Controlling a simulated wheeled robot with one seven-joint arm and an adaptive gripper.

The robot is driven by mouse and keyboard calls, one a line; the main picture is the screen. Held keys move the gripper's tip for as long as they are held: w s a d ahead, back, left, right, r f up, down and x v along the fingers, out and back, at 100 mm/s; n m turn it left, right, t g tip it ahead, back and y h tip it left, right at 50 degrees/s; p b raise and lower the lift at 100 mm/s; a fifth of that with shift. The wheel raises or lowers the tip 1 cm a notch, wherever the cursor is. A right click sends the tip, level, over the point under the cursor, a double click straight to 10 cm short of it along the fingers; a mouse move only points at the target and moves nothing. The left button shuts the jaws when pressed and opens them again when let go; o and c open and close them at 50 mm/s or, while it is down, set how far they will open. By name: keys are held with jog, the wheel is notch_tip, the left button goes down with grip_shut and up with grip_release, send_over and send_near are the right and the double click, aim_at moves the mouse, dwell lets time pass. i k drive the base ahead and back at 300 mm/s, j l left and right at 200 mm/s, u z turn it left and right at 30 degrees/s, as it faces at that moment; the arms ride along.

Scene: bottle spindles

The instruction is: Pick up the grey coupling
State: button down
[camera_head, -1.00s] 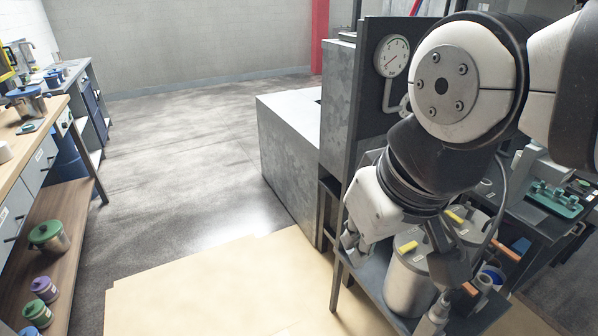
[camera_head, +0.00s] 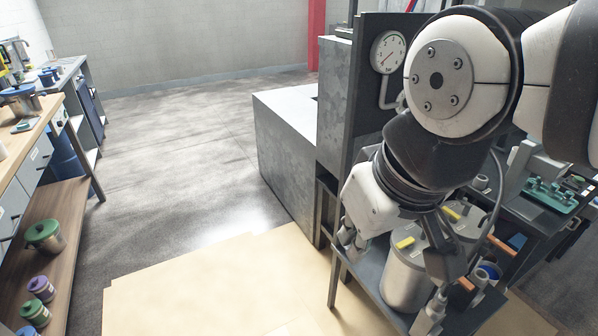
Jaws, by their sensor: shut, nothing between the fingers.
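My gripper (camera_head: 353,241) hangs below my wrist, with its white body over the left edge of the low grey table (camera_head: 340,262). Its small silver fingers are shut, with nothing seen between them. I cannot single out the grey coupling for certain. My wrist and a dark part above the table hide some of what lies there.
Metal canisters with yellow handles, such as the near one (camera_head: 402,281), crowd the low table. A panel with a gauge (camera_head: 388,52) rises behind it. A wooden shelf (camera_head: 62,218) with lidded pots is at left. The floor between is clear.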

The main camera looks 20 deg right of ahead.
aim_at(439, 301)
jog(key=z, duration=1.2)
jog(key=l+u, duration=0.3)
jog(key=l, duration=0.2)
